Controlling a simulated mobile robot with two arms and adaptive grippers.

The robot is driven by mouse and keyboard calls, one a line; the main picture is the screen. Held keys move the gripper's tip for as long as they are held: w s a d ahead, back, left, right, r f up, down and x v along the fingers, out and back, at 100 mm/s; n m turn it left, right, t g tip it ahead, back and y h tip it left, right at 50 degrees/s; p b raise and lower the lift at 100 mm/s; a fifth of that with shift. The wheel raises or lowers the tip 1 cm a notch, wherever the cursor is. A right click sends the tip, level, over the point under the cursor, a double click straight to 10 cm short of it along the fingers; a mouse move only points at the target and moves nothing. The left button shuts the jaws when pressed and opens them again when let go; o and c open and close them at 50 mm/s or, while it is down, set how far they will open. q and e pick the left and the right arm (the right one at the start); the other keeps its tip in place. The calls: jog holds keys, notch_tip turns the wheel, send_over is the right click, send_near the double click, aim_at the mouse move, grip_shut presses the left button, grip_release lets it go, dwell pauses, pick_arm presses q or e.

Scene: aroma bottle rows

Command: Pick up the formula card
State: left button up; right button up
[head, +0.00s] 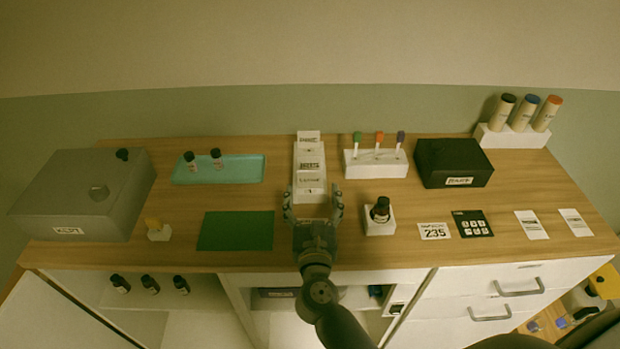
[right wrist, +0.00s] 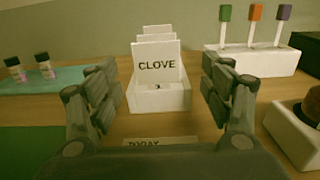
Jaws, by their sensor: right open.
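A white card holder (head: 310,160) stands near the middle of the table with several white cards in a row. In the right wrist view the front card (right wrist: 157,64) reads "CLOVE" and stands upright in the white holder (right wrist: 160,97). A label reading "TODAY" (right wrist: 160,142) shows in front of the holder, partly hidden by my gripper. My right gripper (head: 312,205) is open and empty at the holder's near end. In the right wrist view its fingers (right wrist: 158,90) appear left and right of the card, apart from it. My left gripper is not in view.
A green mat (head: 236,231) lies left of the gripper, and a white stand (head: 378,222) with a dark bottle (head: 380,209) is right. Behind are a teal tray (head: 240,170) and a white swab rack (head: 375,167). Flat cards (head: 434,231) lie further right.

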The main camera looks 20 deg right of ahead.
aim_at(310, 180)
jog(key=shift+w+d, duration=0.15)
jog(key=shift+w, duration=0.25)
jog(key=p+x, duration=0.1)
jog(key=x, duration=0.1)
jog(key=p+x, duration=0.1)
jog(key=x, duration=0.2)
jog(key=shift+a+f, duration=0.1)
jog(key=shift+a, duration=0.15)
jog(key=shift+w, duration=0.2)
jog(key=shift+f, duration=0.1)
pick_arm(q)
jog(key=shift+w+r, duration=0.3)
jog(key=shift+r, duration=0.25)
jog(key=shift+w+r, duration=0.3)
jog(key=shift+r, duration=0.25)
pick_arm(e)
jog(key=c, duration=0.8)
